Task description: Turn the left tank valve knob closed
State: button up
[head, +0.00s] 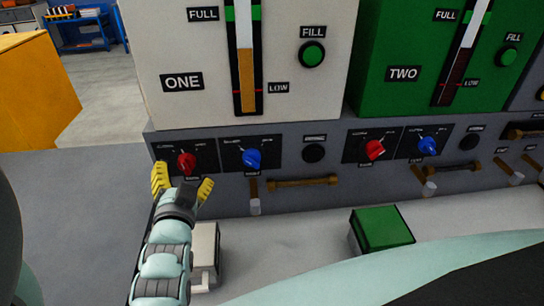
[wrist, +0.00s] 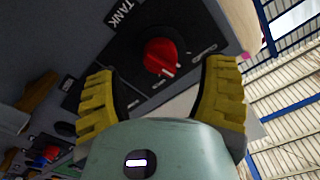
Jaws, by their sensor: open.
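The left tank valve knob (head: 186,162) is a red knob on a black plate (head: 206,148) under tank ONE. In the wrist view the red knob (wrist: 160,56) sits near the top middle, beside a TANK label (wrist: 128,12). A small pale mark shows on its lower edge there; its exact setting is hard to read. My gripper (head: 182,185) is open, with its yellow fingers spread in front of and below the knob. In the wrist view the fingers stand on either side of the knob, with gaps between; I cannot tell how near they are in depth.
A blue knob (head: 252,158) sits just right of the red one. Further right are a black button (head: 314,153), a brass handle (head: 303,182) and a second red knob (head: 374,149) under tank TWO. A white block (head: 205,247) and a green block (head: 383,229) stand below.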

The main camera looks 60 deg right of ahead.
aim_at(185, 170)
jog(key=shift+x, duration=1.75)
grip_shut()
jog(key=n, duration=0.3)
jog(key=shift+a+f+n+b, duration=0.1)
jog(key=shift+f+n+b, duration=0.1)
jog(key=shift+n+b, duration=0.9)
jog(key=shift+n, duration=0.7)
jog(key=shift+r, duration=0.1)
